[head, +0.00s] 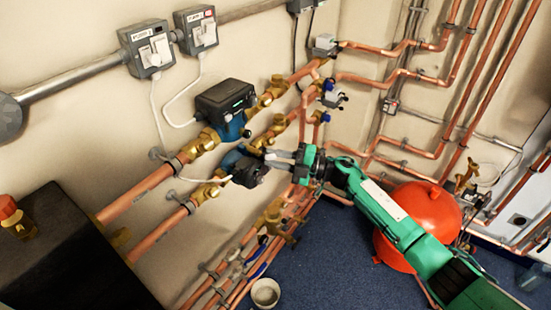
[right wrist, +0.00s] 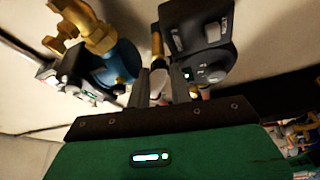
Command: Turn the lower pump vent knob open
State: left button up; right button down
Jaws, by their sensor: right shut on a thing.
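The lower pump (head: 250,172) has a dark head and a blue body and sits on the lower copper pipe. My right gripper (head: 272,157) reaches in from the right to the lower pump's front side. In the right wrist view its two fingers (right wrist: 160,90) are shut on a small pale piece beside the pump's black head (right wrist: 205,45); this appears to be the lower pump vent knob (right wrist: 158,86). The fingers hide most of the knob, so its turn angle cannot be told. My left gripper is not in view.
The upper pump (head: 225,101), with a black box and blue body, is just above. Brass valves (head: 203,141) and copper pipes (head: 150,190) surround both pumps. A red vessel (head: 400,208) stands at right, a white bucket (head: 265,292) on the blue floor.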

jog(key=c, duration=1.3)
grip_release()
jog(key=shift+o, duration=0.2)
jog(key=b+v, duration=0.4)
jog(key=v, duration=1)
